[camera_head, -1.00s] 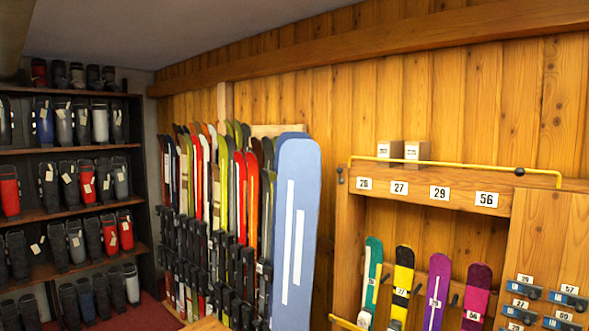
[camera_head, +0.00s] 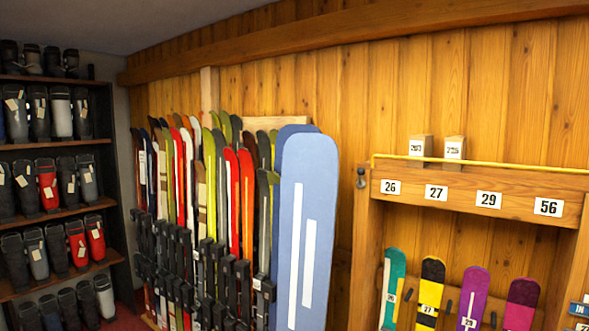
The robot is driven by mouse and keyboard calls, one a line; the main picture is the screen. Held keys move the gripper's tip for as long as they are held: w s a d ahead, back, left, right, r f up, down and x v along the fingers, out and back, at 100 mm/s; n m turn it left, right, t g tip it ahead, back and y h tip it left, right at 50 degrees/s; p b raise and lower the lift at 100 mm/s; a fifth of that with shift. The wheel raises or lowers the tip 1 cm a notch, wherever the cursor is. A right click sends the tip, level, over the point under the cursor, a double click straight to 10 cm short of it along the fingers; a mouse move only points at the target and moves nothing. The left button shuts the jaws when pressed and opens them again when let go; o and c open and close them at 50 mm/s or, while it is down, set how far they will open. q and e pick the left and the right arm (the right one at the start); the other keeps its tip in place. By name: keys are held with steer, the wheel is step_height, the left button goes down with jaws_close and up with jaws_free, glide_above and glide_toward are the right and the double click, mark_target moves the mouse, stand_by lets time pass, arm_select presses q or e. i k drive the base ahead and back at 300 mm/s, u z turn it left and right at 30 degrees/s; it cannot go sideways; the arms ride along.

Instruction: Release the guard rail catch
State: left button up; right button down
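A yellow guard rail (camera_head: 490,163) runs along the top of the wooden rack on the right. Its left end bends down at the rack's left post, and its right part runs out of the picture. A small dark grey metal fitting (camera_head: 361,178), possibly the catch, sits on the left post just below that end. It is too small to tell whether it is fastened. Neither of my grippers is in view.
Two small boxes (camera_head: 421,146) (camera_head: 455,147) stand behind the rail. Numbered plates line the wooden rack (camera_head: 460,203), with several colourful skis (camera_head: 431,283) below. A blue board (camera_head: 305,240) and ski rows stand left of it. Boot shelves (camera_head: 58,213) fill the far left.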

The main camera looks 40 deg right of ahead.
mark_target(361, 183)
steer(key=i, duration=1.05)
steer(key=z, duration=0.9)
steer(key=i, duration=0.8)
steer(key=z, duration=0.75)
